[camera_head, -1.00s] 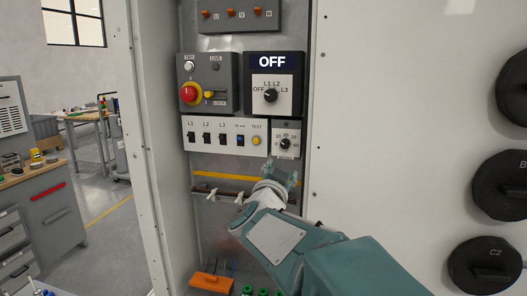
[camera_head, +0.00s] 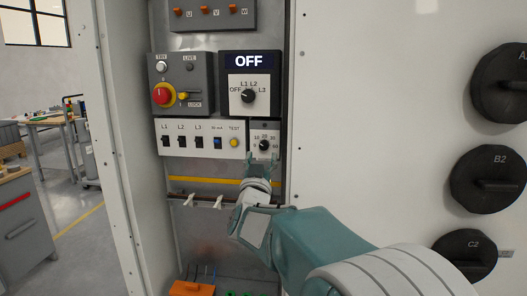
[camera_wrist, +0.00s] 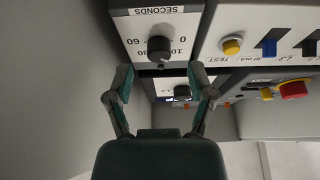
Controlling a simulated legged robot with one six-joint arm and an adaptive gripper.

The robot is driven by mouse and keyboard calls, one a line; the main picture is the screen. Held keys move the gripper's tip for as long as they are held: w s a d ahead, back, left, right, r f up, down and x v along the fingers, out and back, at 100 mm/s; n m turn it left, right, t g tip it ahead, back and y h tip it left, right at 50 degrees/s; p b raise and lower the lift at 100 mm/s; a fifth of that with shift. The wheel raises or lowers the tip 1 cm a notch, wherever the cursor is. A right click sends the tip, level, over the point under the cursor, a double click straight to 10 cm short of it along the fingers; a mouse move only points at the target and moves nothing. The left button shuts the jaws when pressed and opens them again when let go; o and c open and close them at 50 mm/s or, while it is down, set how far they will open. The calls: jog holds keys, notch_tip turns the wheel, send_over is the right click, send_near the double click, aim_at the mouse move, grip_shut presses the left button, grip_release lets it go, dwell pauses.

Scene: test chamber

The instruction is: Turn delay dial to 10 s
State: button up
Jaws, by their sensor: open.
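The delay dial (camera_head: 264,145) is a small black knob on a light plate with number marks, right of the row of switches. In the wrist view the dial (camera_wrist: 160,49) appears upside down, below the word SECONDS. Its exact pointer setting is too small to tell. My gripper (camera_head: 262,161) is just below and in front of the dial in the head view. In the wrist view my gripper (camera_wrist: 160,82) has its two fingers spread, with the dial beyond the tips and roughly centred between them. Nothing is between the fingers.
Left of the dial are the yellow TEST button (camera_head: 234,143) and several switches. Above are the selector knob (camera_head: 248,96) under an OFF display and a red knob (camera_head: 163,96). The cabinet's white side panel (camera_head: 390,120) stands close on the right. An orange block (camera_head: 192,288) lies below.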

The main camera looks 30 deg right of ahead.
aim_at(263, 148)
jog(key=shift+x, duration=1.55)
grip_shut()
jog(key=shift+m, duration=0.3)
jog(key=shift+m+h, duration=0.3)
jog(key=shift+m, duration=0.2)
grip_release()
jog(key=shift+a, duration=0.1)
